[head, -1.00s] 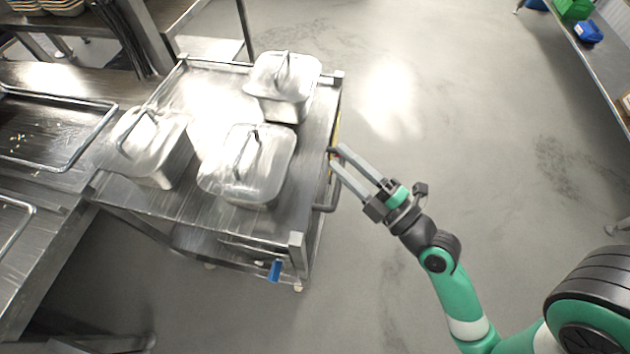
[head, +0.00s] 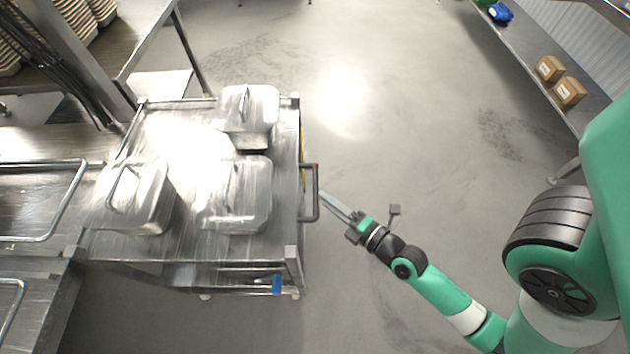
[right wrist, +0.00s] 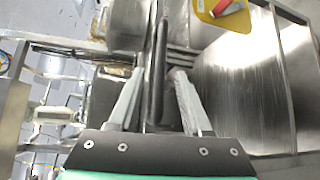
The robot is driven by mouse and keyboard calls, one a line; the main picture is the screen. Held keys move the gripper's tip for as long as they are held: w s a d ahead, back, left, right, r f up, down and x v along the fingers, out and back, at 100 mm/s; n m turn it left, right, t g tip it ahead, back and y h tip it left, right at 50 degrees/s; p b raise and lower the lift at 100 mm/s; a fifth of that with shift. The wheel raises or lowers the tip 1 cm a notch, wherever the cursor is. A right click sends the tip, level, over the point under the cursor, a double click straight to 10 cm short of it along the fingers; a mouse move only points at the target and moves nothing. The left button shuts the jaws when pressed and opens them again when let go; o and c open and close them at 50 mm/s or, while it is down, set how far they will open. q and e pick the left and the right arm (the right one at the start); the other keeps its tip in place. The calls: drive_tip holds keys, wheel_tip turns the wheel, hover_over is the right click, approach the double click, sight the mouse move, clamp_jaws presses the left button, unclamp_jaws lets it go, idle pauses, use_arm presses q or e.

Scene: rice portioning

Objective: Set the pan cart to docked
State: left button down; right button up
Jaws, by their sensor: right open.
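The pan cart (head: 165,245) is a steel cart in the left half of the head view, close against the steel counter at its left. Three lidded steel pans (head: 250,108) stand on its top. A dark push handle (head: 315,193) sticks out from its right side. My right gripper (head: 324,198) is open beside the handle. In the right wrist view the handle bar (right wrist: 157,75) runs between the two open fingers (right wrist: 155,100); I cannot tell whether they touch it. A blue pedal or tab (head: 277,285) shows low at the cart's front right. My left gripper is not in view.
Steel counters with wire-rimmed trays (head: 40,232) stand left of the cart. A shelf with cardboard boxes (head: 569,92) runs along the right. The grey floor between cart and shelf is clear. A yellow plate with a red part (right wrist: 222,12) shows in the right wrist view.

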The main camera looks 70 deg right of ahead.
sight(315, 191)
drive_tip(key=p+x, duration=0.1)
drive_tip(key=x, duration=0.4)
drive_tip(key=shift+w, duration=0.1)
clamp_jaws()
idle(1.2)
